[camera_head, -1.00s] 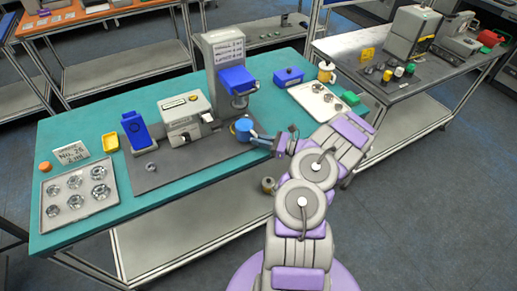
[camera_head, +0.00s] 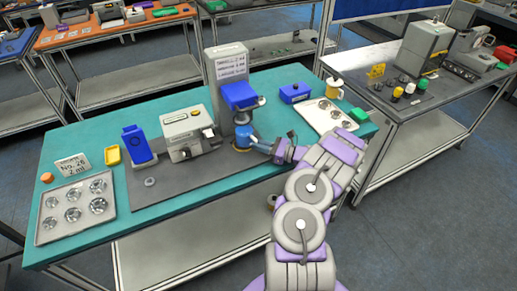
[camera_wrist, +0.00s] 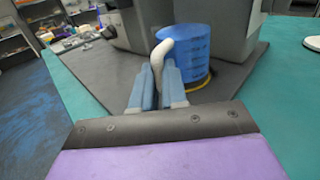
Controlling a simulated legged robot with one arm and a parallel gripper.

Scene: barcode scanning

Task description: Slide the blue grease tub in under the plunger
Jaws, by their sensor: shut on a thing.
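The blue grease tub (camera_head: 244,135) stands upright on the dark mat (camera_head: 140,195), at the foot of the grey press (camera_head: 228,65). It also shows in the wrist view (camera_wrist: 193,52), with a pale curved handle (camera_wrist: 162,50) on its near side. My gripper (camera_head: 264,143) is shut on that handle, its blue fingers (camera_wrist: 158,85) on either side of it. The press's blue head (camera_head: 240,95) overhangs, with a round plunger part (camera_head: 246,104) beneath it. The tub appears below the plunger, but I cannot tell whether it is centred.
A grey machine (camera_head: 188,125) and a blue stand (camera_head: 138,143) are left of the press. A blue box (camera_head: 295,92) and a tray (camera_head: 323,121) of metal parts are to the right. Another tray (camera_head: 70,232) is at far left. The mat's front left is mostly clear.

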